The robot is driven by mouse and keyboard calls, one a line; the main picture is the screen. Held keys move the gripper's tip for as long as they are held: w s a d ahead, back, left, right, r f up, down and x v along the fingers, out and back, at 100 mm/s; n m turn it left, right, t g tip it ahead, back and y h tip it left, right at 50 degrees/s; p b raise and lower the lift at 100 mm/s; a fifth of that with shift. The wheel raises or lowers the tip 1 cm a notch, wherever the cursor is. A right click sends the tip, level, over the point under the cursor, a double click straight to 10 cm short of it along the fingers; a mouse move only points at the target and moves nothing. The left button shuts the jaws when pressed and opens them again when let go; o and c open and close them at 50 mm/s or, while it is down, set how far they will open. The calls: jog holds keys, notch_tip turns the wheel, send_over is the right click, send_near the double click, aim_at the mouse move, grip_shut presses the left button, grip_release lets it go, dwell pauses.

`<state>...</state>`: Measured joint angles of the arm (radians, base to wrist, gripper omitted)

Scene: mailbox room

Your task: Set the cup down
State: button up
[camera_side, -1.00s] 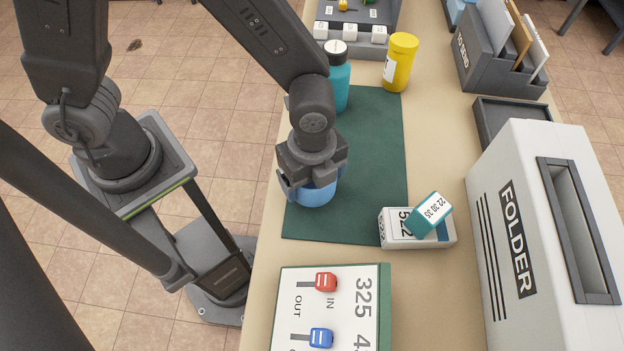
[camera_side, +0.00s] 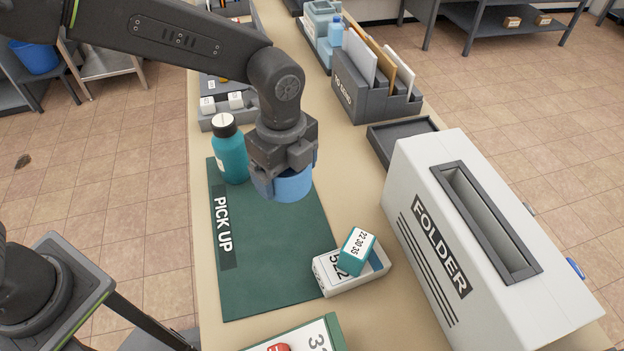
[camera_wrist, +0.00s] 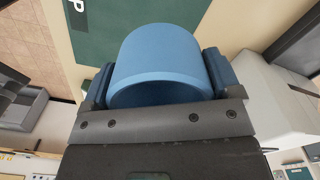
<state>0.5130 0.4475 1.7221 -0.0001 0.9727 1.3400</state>
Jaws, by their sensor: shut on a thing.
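The blue cup (camera_side: 294,187) is held between the fingers of my gripper (camera_side: 283,180), seen from the side and above. In the wrist view the cup (camera_wrist: 160,58) fills the space between the two fingers of my gripper (camera_wrist: 158,80). The cup appears raised over the right edge of the green PICK UP mat (camera_side: 265,270), near its far end. The exact height of the cup above the table is hard to tell. The mat also shows in the wrist view (camera_wrist: 100,28).
A teal bottle (camera_side: 230,155) stands close left of my gripper. A teal box (camera_side: 356,250) lies on a white box (camera_side: 330,275) at the mat's near right. The folder box (camera_side: 480,230), a dark tray (camera_side: 385,150) and a letter holder (camera_side: 365,105) line the right. Bare tabletop (camera_side: 350,190) lies right of the cup.

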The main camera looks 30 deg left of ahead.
jog(key=m, duration=0.1)
send_over(314, 179)
notch_tip(314, 179, down, 10)
jog(key=shift+f, duration=0.2)
jog(key=shift+f, duration=0.35)
jog(key=o, duration=0.7)
jog(key=shift+o, duration=0.2)
notch_tip(314, 179, up, 13)
jog(key=shift+s, duration=0.1)
